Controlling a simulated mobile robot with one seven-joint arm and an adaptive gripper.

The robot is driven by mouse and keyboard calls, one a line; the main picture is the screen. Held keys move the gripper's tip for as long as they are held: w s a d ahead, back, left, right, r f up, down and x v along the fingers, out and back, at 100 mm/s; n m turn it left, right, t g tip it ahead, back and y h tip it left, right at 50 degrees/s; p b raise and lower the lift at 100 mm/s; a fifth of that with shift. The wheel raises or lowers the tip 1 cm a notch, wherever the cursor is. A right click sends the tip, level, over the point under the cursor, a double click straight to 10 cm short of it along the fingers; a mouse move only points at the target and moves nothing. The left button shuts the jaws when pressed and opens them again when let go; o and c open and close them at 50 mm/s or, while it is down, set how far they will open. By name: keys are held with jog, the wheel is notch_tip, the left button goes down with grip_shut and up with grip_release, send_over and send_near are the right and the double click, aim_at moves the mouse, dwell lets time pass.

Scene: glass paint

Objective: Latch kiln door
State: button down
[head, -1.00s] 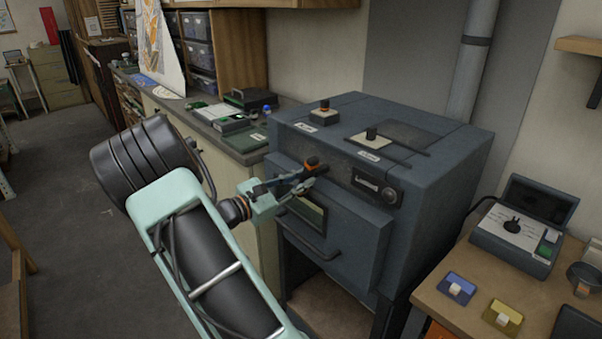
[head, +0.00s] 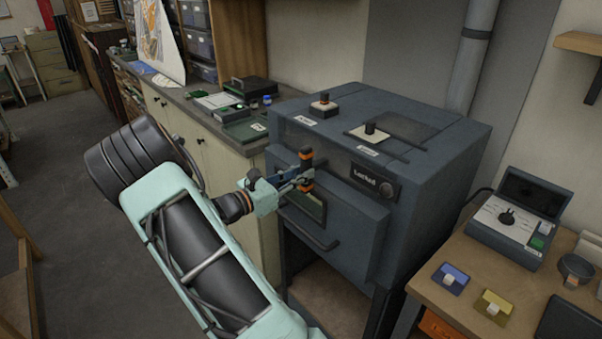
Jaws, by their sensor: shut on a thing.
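The grey kiln (head: 430,150) stands in the middle right, its front door (head: 345,225) flush against the body as far as I can see. The latch handle (head: 306,155), black with orange bands, stands about upright at the door's upper left. My gripper (head: 302,181) is shut on the latch handle around its lower part, which the fingers partly hide. A small display (head: 366,176) on the kiln front, right of the handle, reads "Locked".
A bar handle (head: 315,238) sticks out low on the door. Two knobs stand on the kiln top (head: 440,120). A workbench with a control box (head: 515,225) is at the right. A counter (head: 200,112) runs along the left. The floor at left is open.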

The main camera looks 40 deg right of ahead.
jog(key=c, duration=1.8)
grip_release()
jog(key=shift+a, duration=0.1)
jog(key=a, duration=1.1)
jog(key=shift+s+a, duration=0.4)
jog(key=shift+s, duration=0.05)
